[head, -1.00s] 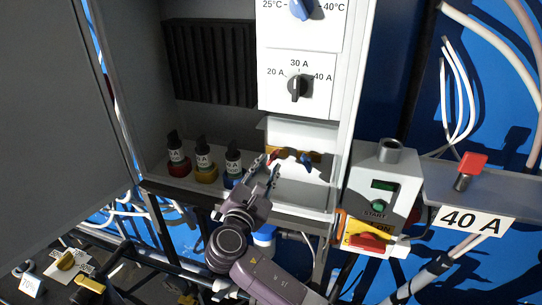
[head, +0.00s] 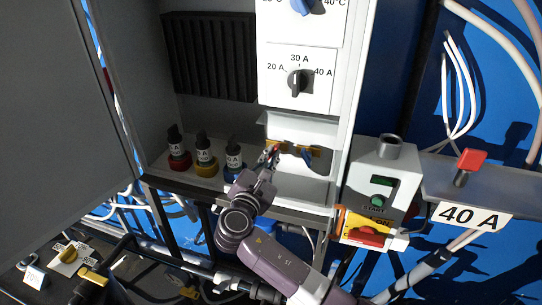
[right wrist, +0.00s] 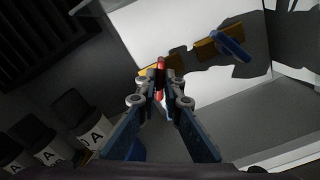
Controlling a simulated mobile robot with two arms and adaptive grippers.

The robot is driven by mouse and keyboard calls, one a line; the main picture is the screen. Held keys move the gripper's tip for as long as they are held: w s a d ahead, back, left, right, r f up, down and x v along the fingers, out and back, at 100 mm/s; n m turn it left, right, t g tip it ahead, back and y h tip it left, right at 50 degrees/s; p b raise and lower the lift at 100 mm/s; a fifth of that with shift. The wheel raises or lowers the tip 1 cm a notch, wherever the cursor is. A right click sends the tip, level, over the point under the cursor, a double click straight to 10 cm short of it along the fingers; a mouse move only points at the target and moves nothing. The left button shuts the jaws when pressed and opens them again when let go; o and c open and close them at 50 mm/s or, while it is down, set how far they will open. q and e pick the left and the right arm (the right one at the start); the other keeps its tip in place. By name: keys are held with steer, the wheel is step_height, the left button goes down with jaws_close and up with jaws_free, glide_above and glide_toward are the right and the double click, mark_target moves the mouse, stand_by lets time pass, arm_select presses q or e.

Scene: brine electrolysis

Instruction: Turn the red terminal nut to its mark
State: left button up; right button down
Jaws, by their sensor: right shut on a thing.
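The red terminal nut (head: 276,148) sits at the left end of a brass strip in the cabinet's lower right bay. It also shows in the right wrist view (right wrist: 161,66), upright between the fingertips. My right gripper (head: 270,155) reaches up from below and is shut on the red nut; in the right wrist view its fingertips (right wrist: 160,88) flank the nut and partly hide it. A blue terminal nut (head: 307,153) sits to the right on a brass piece, tilted in the right wrist view (right wrist: 232,46). The mark cannot be made out. My left gripper is not in view.
Red (head: 179,160), yellow (head: 206,168) and blue (head: 234,172) based bottles with black tops stand left of my right gripper. A dial (head: 298,82) is above. A START box (head: 382,190) stands to the right, beside a 40 A shelf (head: 430,180).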

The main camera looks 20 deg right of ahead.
steer(key=shift+f+m+b, duration=0.2)
steer(key=shift+m+b, duration=0.6)
steer(key=shift+b, duration=0.15)
steer(key=m+b, duration=0.6)
steer(key=shift+f, duration=0.1)
steer(key=shift+r+m+b, duration=0.2)
steer(key=shift+m+b, duration=1.75)
steer(key=shift+m, duration=0.25)
steer(key=c, duration=2.1)
jaws_free()
steer(key=shift+r, duration=0.1)
steer(key=shift+r, duration=0.1)
